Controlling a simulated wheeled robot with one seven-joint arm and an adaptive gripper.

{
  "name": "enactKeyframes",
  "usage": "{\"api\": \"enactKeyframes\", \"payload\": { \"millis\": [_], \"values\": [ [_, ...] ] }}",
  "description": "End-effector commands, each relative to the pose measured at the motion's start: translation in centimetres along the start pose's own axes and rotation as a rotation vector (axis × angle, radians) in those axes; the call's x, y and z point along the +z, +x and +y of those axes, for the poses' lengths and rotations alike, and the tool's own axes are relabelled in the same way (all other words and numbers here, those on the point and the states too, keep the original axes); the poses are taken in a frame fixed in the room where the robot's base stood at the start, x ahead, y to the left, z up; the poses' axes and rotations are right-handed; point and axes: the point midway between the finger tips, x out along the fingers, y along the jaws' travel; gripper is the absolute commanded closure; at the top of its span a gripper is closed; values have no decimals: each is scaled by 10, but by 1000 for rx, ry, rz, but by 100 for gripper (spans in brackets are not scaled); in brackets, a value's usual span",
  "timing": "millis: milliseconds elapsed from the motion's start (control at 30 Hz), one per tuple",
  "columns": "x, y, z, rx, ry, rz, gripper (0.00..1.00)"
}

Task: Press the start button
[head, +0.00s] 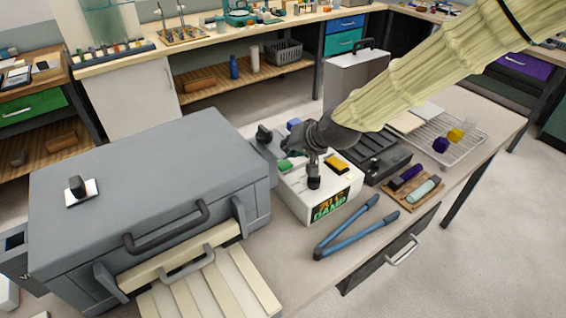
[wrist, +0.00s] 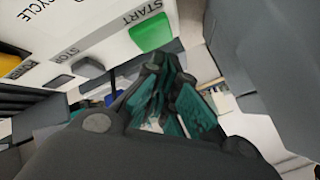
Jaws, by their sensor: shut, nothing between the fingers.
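The green start button (wrist: 152,32) sits on a white control box (head: 300,202), beside the printed word START in the wrist view. In the head view the green button (head: 291,163) shows on the box's top, partly hidden by my gripper. My gripper (wrist: 154,72) is shut and empty, with teal pads on its dark fingers. Its fingertips are close to the green button in the wrist view, with a small gap in the picture; I cannot tell the depth. In the head view my gripper (head: 290,148) is just above the box, near the green button.
A grey button (wrist: 88,67) labelled STOP is beside START. A yellow button (head: 337,162) and a display reading 20 C DAMP (head: 330,205) are on the box. A large grey kiln-like box (head: 150,170) stands left. Blue-handled tongs (head: 345,232) lie in front; a dark case (head: 375,155) stands right.

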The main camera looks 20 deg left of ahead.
Motion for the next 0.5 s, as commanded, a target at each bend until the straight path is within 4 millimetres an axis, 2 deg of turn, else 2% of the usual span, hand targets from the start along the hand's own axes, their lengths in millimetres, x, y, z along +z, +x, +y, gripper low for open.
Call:
{"api": "enactKeyframes", "payload": {
  "millis": [500],
  "values": [
    [5,5,3,0,0,-1,100]
  ]
}}
